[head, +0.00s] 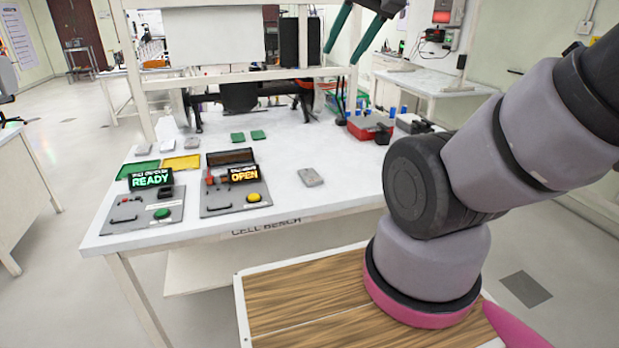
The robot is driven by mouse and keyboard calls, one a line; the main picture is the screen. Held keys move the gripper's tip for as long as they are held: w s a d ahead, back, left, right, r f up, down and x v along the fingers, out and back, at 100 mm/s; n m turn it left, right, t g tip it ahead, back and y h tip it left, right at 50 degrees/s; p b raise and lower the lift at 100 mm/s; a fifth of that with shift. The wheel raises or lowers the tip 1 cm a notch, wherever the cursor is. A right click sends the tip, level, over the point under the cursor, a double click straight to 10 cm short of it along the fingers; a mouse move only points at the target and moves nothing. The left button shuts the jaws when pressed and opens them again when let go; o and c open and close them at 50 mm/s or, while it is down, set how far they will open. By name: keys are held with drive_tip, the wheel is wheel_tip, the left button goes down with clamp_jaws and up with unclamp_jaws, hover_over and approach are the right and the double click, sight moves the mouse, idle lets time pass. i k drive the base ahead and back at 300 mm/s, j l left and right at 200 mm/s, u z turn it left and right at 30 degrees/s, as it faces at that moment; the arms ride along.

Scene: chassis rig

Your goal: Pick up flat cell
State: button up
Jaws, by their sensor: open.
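A small grey flat block (310,177) lies alone on the white bench, right of the OPEN station; it looks like a flat cell. Other small grey flat pieces (168,145) lie at the bench's back left, and I cannot tell if they are the same kind. My gripper (341,54) shows at the top of the head view, with two teal fingers spread apart and pointing down. It is open, with nothing seen between the fingers. It appears well above the bench, apart from the grey block. Its upper part is cut off by the frame.
The white bench (340,200) carries a READY station (130,215) and an OPEN station (225,200). Behind them lie green and yellow trays (182,162), a dark tray (230,156) and two green pieces (237,137). A red box (366,130) stands back right. The bench's middle right is clear.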

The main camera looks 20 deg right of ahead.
sight(311, 177)
drive_tip(key=i+j, duration=0.1)
drive_tip(key=j, duration=0.25)
drive_tip(key=i+j+z, duration=0.15)
drive_tip(key=j, duration=0.2)
drive_tip(key=z, duration=1.5)
